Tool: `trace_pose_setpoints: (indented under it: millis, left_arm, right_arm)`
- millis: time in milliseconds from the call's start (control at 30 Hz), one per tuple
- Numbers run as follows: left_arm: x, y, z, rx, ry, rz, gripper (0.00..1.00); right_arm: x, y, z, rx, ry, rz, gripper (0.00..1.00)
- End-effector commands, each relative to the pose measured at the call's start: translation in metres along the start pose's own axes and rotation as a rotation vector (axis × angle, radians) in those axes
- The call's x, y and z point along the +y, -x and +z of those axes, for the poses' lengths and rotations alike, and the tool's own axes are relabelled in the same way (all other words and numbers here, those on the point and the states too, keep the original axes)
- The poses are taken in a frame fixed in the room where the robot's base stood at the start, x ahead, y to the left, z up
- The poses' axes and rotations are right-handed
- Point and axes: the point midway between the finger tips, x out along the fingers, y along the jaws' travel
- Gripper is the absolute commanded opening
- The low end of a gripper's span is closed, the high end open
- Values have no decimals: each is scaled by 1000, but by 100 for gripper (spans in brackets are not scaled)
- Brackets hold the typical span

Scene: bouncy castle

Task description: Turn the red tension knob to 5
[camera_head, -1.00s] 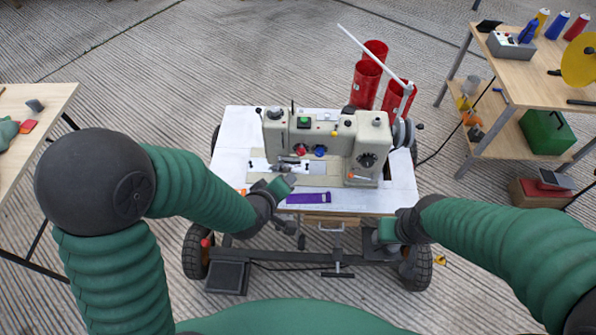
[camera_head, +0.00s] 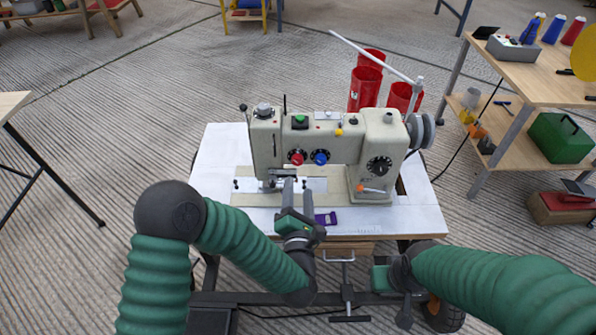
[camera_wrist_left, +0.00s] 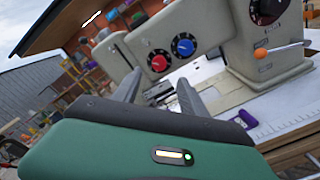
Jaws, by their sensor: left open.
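The red tension knob (camera_head: 297,157) is on the front face of the beige sewing machine (camera_head: 345,150), left of a blue knob (camera_head: 320,157). In the left wrist view the red knob (camera_wrist_left: 159,61) faces me, with a dark dial around it; its numbers are too small to read. My left gripper (camera_head: 290,183) is open and empty, below and in front of the red knob, apart from it. In the left wrist view its two fingers (camera_wrist_left: 158,84) reach up toward the machine. My right gripper (camera_head: 391,282) is low at the table's front right; its fingers are unclear.
A purple object (camera_head: 326,218) lies on the white table (camera_head: 418,205) just right of my left gripper. A lever with an orange tip (camera_head: 362,187) juts from the machine's right part. Red cylinders (camera_head: 364,90) stand behind. A wooden workbench (camera_head: 535,83) is at the right.

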Motion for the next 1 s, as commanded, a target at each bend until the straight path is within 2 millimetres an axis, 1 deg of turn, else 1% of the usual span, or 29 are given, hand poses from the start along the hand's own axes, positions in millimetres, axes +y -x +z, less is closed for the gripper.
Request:
trace_pose_setpoints:
  millis: [33, 100, 200, 300, 400, 467, 700, 733, 767, 1000]
  left_arm:
    - [-1, -13, -3, -1, 0, 6, 50]
    - [-2, -32, -4, 0, 0, 6, 50]
    - [-2, -56, -3, 0, -1, 5, 50]
    - [-2, -74, -2, -1, -1, 3, 50]
    - [-1, -86, -1, -1, -2, 1, 50]
    - [0, -89, -1, -1, -3, 1, 50]
    - [0, -91, 0, 0, -3, -1, 50]
    - [0, -91, 0, 0, -3, -1, 49]
    - [0, -91, 0, 0, -3, -1, 45]
    - [0, -91, 0, 0, -3, -2, 13]
  right_arm:
    - [0, -9, 2, 0, 0, 0, 52]
    - [0, -15, 4, -1, 0, 0, 52]
    - [0, -22, 6, -1, 0, 0, 52]
    - [0, -28, 7, -1, 0, 0, 52]
    - [0, -30, 7, -1, 0, 0, 52]
    - [0, -31, 8, -1, 0, 0, 52]
    - [0, -30, 7, -1, 0, 0, 52]
    - [0, -30, 7, -1, 0, 0, 52]
    - [0, -30, 7, -1, 0, 0, 52]
    - [0, -30, 7, -1, 0, 0, 52]
